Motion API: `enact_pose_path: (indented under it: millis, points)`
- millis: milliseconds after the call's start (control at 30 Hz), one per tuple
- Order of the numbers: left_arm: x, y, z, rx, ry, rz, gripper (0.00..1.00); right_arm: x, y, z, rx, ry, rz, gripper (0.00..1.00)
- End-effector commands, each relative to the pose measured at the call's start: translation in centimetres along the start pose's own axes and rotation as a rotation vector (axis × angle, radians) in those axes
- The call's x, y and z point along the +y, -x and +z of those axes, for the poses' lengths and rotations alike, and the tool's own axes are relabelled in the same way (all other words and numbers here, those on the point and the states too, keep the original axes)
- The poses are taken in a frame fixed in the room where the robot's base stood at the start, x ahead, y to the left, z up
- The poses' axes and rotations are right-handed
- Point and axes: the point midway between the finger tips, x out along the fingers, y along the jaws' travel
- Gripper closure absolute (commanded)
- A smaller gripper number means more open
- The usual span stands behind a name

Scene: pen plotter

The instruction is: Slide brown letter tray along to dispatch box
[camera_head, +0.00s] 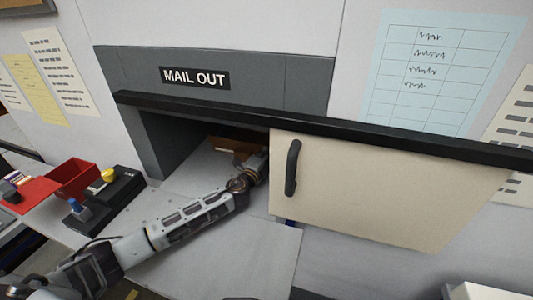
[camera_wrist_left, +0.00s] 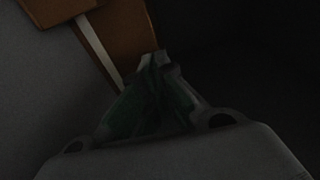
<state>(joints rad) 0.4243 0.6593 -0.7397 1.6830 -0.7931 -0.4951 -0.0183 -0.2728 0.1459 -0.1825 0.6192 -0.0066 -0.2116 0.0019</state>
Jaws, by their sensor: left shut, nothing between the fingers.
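The brown letter tray (camera_head: 228,145) shows in part inside the MAIL OUT opening, behind my left gripper (camera_head: 260,166). The sliding door covers the rest of that space. In the left wrist view, brown surfaces of what looks like the tray (camera_wrist_left: 128,32) fill the top middle, with a pale strip along them. My left gripper (camera_wrist_left: 152,60) is shut and empty, its fingertips at or very near the brown edge; contact cannot be told. I cannot pick out the dispatch box for certain. My right gripper does not show.
A cream sliding door (camera_head: 390,190) with a black handle (camera_head: 292,168) hangs from a black rail (camera_head: 330,128) and covers the opening's right side. A red box (camera_head: 72,178) and a dark control box (camera_head: 112,192) stand left. The grey shelf (camera_head: 245,255) in front is mostly clear.

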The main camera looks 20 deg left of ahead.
Motion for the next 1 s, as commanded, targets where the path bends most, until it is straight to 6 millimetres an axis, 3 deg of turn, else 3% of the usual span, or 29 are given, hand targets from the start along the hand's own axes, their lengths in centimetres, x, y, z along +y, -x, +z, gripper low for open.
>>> enact_pose_path:
  millis: [567, 767, 1000]
  points:
    - [0.0, -0.6, 0.6, -0.001, -0.001, 0.0, 1.0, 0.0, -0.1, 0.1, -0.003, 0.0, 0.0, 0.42]
    - [0.1, -1.8, 1.8, -0.002, 0.0, -0.001, 1.0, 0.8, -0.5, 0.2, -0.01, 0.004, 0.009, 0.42]
    - [0.0, -2.5, 2.6, -0.003, 0.0, -0.001, 1.0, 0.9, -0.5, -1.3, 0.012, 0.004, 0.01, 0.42]
